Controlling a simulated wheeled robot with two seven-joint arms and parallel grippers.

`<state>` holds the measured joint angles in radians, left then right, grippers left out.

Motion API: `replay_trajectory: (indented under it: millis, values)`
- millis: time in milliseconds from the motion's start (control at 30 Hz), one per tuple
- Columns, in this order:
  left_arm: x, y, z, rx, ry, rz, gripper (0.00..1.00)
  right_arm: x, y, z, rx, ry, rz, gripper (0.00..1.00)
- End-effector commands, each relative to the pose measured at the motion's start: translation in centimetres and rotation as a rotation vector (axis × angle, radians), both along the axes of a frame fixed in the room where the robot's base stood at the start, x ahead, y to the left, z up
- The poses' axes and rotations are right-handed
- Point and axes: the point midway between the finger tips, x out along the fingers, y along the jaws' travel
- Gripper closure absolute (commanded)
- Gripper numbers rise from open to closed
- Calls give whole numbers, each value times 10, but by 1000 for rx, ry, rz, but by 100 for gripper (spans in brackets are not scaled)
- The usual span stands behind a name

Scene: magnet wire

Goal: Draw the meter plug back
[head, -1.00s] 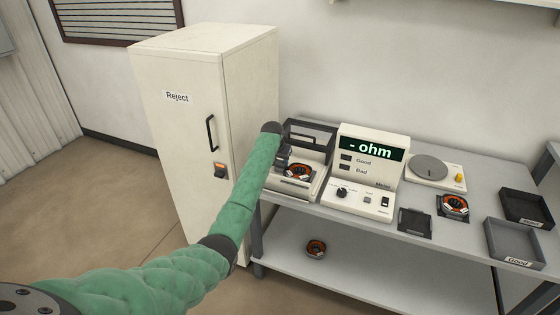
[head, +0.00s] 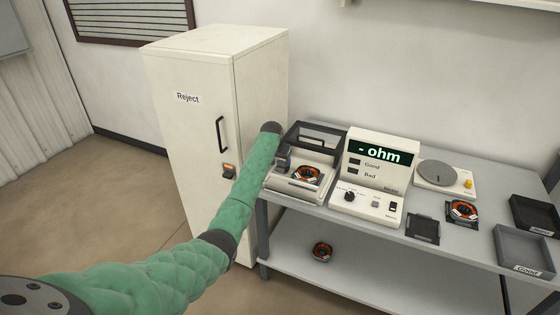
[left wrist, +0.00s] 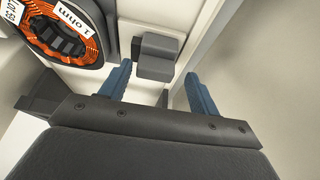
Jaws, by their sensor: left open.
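The meter (head: 373,175) shows "- ohm" on its display, and its Good and Bad marks look unlit. Left of it, a pale fixture (head: 299,191) with a raised dark frame holds an orange-and-black wound ring (head: 307,174). The ring also shows in the left wrist view (left wrist: 92,45), with a "1 ohm" label. A grey block, seemingly the meter plug (left wrist: 160,48), sits beside the ring. My left gripper (left wrist: 158,72) is open, its blue fingers on either side of the block's near end. I cannot tell whether they touch it. In the head view the gripper (head: 283,160) is small and partly hidden.
A tall Reject cabinet (head: 190,145) stands left of the table. A turntable-like device (head: 440,174), a dark pad (head: 423,228), another wound ring (head: 462,211), a Good tray (head: 527,268) and a black tray (head: 535,215) are to the right. A ring (head: 322,251) lies on the lower shelf.

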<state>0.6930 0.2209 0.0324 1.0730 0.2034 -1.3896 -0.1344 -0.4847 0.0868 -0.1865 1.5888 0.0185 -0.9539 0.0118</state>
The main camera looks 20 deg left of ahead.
Motion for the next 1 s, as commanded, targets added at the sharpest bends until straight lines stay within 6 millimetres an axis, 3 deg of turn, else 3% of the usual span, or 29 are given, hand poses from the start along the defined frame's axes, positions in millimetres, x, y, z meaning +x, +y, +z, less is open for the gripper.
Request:
replay_trajectory:
  millis: [200, 300, 600, 1000]
  values:
    - [-6, 1, 13, 0, -2, 0, 38, -2, 1, -1, 0, 13, 0, 64]
    - [-12, 1, 27, 1, -3, 0, 38, 0, 5, 19, 6, 15, -2, 64]
    - [-27, 3, 63, 1, -1, 1, 38, 9, 11, 53, 13, 21, -3, 64]
    - [-30, 3, 71, 0, 0, 1, 38, 11, 13, 61, 14, 23, -3, 64]
